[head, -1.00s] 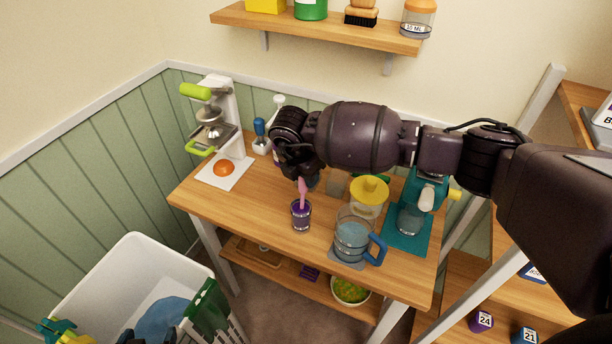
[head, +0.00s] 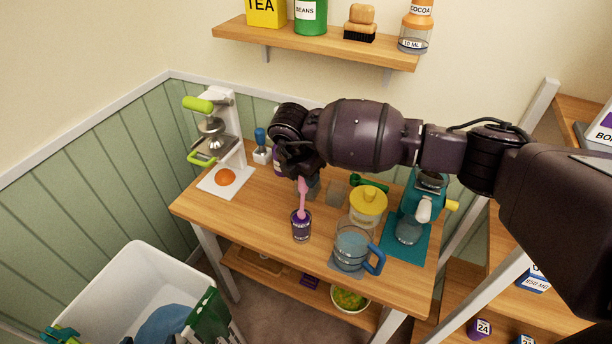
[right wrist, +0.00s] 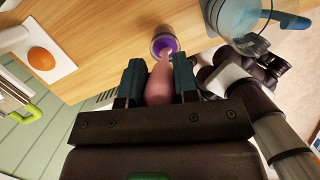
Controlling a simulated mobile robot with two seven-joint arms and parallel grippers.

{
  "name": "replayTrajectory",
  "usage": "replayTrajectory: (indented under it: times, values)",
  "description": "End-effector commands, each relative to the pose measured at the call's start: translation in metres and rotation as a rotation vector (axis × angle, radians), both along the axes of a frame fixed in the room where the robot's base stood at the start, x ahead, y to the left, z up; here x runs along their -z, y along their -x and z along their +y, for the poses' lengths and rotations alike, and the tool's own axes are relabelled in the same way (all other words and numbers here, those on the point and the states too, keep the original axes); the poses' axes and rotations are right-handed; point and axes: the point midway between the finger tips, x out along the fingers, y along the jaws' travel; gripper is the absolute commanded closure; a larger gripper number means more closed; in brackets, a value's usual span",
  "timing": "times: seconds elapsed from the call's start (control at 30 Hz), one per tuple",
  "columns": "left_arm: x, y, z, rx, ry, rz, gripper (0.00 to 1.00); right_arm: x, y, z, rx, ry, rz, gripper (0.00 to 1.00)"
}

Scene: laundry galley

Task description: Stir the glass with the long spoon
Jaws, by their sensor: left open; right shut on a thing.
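The long spoon (head: 302,199) is pink and nearly upright. Its lower end reaches into the glass mouth and is hidden there. My right gripper (head: 300,172) is above the glass, shut on the spoon's handle. In the right wrist view the two dark teal fingers (right wrist: 159,82) stand on either side of the thick pink handle (right wrist: 160,84). I cannot make out my left gripper in either view.
A teal machine (head: 431,195) is farther right. A white press (head: 231,135) and an orange (head: 225,177) are at the left. The table between orange and glass is clear.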

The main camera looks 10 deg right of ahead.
Motion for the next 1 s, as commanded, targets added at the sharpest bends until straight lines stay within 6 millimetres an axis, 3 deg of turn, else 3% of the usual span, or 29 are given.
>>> replayTrajectory:
  times: [0.57,1.0]
  values:
    - [-0.003,-0.002,0.0,0.002,0.0,-0.004,0.18,-0.024,0.0,0.0,0.001,0.0,-0.002,1.0]
    - [-0.004,-0.005,-0.001,0.003,0.0,-0.008,0.18,-0.025,0.0,0.0,0.0,-0.001,-0.001,1.0]
